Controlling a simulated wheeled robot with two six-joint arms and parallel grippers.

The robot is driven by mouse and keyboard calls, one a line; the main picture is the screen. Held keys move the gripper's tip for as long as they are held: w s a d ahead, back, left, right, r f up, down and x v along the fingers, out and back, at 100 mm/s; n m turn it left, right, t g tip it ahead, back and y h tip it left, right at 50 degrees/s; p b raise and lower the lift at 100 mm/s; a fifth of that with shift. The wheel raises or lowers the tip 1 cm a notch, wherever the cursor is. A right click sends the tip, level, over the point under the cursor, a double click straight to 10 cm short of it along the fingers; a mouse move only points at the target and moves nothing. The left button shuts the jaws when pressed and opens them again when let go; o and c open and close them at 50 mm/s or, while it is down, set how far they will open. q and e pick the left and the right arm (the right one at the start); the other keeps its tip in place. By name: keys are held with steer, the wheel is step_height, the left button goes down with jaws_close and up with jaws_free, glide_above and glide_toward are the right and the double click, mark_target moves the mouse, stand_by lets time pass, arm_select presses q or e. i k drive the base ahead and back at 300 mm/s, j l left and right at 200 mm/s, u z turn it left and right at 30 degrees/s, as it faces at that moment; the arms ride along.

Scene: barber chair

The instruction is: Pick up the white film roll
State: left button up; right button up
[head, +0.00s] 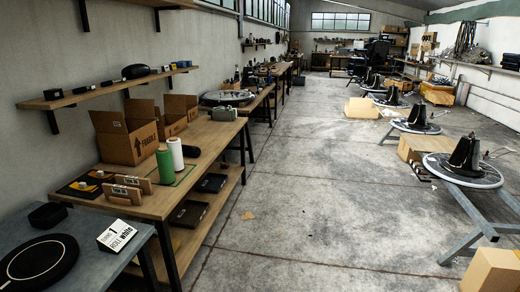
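The white film roll (176,153) stands upright on the wooden workbench (172,201) at the left. A green roll (165,166) stands upright just in front of it and to its left, and the two look close together or touching. The lower part of the white roll is partly hidden by the green one. A sign reading "1 ROLL white" (121,236) stands on the grey table in front. Neither of my grippers is in view.
Open cardboard boxes (125,140) stand behind the rolls. Wooden holders (123,194) lie near the bench's front. A black round device (38,263) lies on the grey table (85,255). The floor (320,200) right of the bench is mostly clear. Wheel-topped stands (464,170) line the right.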

mark_target(174, 144)
steer(key=i+z, duration=0.2)
steer(key=i, duration=1.75)
